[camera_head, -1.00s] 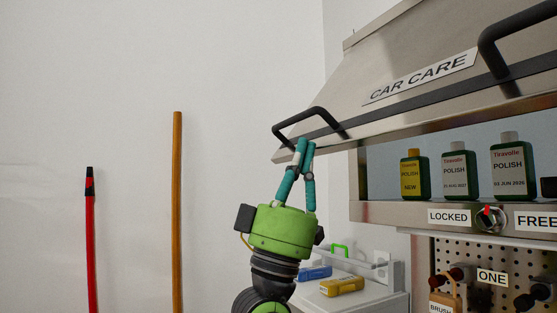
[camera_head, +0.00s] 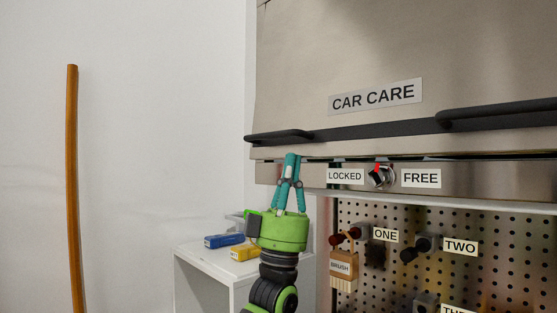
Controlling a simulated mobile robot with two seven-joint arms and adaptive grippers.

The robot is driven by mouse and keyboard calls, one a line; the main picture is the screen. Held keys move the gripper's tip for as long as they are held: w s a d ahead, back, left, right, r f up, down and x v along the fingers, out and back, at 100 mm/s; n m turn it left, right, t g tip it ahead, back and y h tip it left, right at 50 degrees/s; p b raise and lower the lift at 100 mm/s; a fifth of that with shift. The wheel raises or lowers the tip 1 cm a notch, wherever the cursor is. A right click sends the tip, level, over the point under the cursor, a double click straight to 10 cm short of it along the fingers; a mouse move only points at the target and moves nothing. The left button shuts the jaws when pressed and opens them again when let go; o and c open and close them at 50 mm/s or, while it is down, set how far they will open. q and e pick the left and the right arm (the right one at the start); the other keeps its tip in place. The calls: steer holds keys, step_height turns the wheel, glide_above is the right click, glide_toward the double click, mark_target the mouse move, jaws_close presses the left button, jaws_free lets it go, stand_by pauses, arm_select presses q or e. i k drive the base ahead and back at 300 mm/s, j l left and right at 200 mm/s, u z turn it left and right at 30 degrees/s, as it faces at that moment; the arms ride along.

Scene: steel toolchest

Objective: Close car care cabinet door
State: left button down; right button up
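The car care cabinet door (camera_head: 400,60) is a steel flap labelled CAR CARE, swung down over the cabinet front. A thin dark gap shows between its lower edge and the steel strip below. Its black handles (camera_head: 280,138) run along the lower part. The lock knob (camera_head: 381,176) sits between the LOCKED and FREE labels, its red mark pointing up. My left gripper (camera_head: 291,156) points up at the door's lower edge, just below the left handle; its teal fingers are close together at the tips, with nothing seen between them. Whether it touches the door is unclear. My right gripper is out of view.
A pegboard (camera_head: 400,240) with a brush (camera_head: 341,268) and other tools hangs below. A white shelf (camera_head: 205,262) holds a blue case (camera_head: 224,240) and a yellow case (camera_head: 244,252). An orange pole (camera_head: 72,180) stands against the left wall.

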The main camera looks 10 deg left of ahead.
mark_target(337, 79)
steer(key=k, duration=0.1)
steer(key=j+z, duration=0.25)
steer(key=z, duration=0.15)
steer(key=k+j+z, duration=0.1)
steer(key=z, duration=0.3)
steer(key=k+j+z, duration=0.1)
steer(key=j+z, duration=0.3)
steer(key=l, duration=0.1)
